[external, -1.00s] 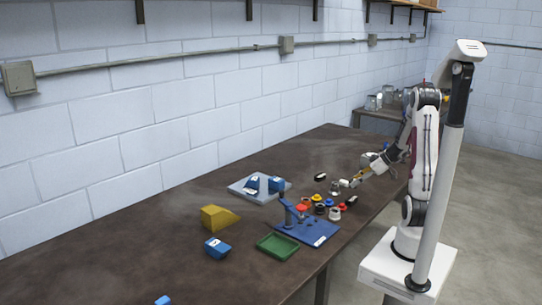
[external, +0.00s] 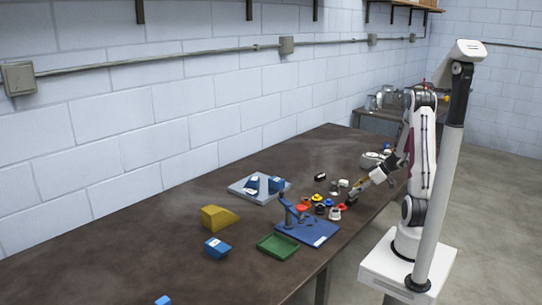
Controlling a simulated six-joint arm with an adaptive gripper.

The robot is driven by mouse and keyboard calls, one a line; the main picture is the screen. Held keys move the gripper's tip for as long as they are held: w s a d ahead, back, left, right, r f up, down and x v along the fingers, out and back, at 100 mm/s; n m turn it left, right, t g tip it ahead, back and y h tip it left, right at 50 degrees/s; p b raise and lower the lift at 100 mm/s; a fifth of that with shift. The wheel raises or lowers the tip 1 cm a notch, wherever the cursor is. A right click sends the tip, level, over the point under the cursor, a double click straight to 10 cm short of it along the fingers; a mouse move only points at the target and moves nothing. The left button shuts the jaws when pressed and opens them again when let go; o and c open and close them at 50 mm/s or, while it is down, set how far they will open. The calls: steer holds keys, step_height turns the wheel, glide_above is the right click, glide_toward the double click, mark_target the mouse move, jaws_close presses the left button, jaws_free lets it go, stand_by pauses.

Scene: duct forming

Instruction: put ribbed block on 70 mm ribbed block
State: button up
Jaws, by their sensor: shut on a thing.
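Ribs and sizes are too small to make out, so I cannot tell which piece is the 70 mm ribbed block. Another small dark piece (external: 320,175) lies apart, behind the cluster.
Several small coloured round pieces (external: 319,198) crowd left of my gripper. Nearby are a blue fixture (external: 316,236), a green tray (external: 279,246) and a grey plate (external: 244,188) bearing blue blocks. A yellow wedge (external: 218,217) and a blue block (external: 217,249) stand farther left. The left table is mostly clear.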

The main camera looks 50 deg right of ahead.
steer(key=shift+f, duration=0.7)
steer(key=shift+f, duration=0.15)
steer(key=o, duration=1.4)
steer(key=shift+o, duration=0.2)
steer(key=shift+s+r, duration=0.1)
steer(key=shift+r, duration=0.15)
steer(key=v, duration=0.7)
steer(key=shift+s, duration=0.1)
